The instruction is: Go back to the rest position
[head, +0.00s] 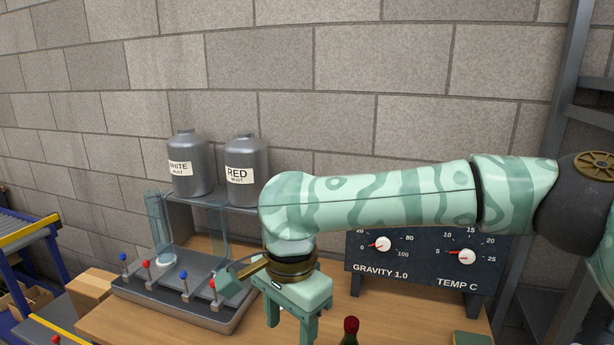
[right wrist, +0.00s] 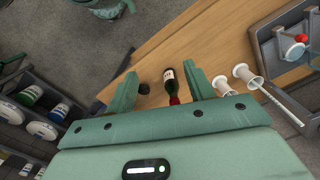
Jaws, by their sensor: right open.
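My right gripper (head: 291,322) hangs over the wooden bench in the head view, its arm coming in from the right. Its two fingers are apart, with nothing held between them, and in the right wrist view the gripper (right wrist: 161,78) shows the same gap. My left gripper is in neither view.
A filler tray with levers (head: 183,300) lies left of the gripper. Steel jugs labelled WHITE (head: 187,163) and RED (head: 246,172) stand behind. A dial panel (head: 424,270) stands behind my arm. White cylinders (right wrist: 243,72) and a dark tray (right wrist: 262,45) appear in the wrist view.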

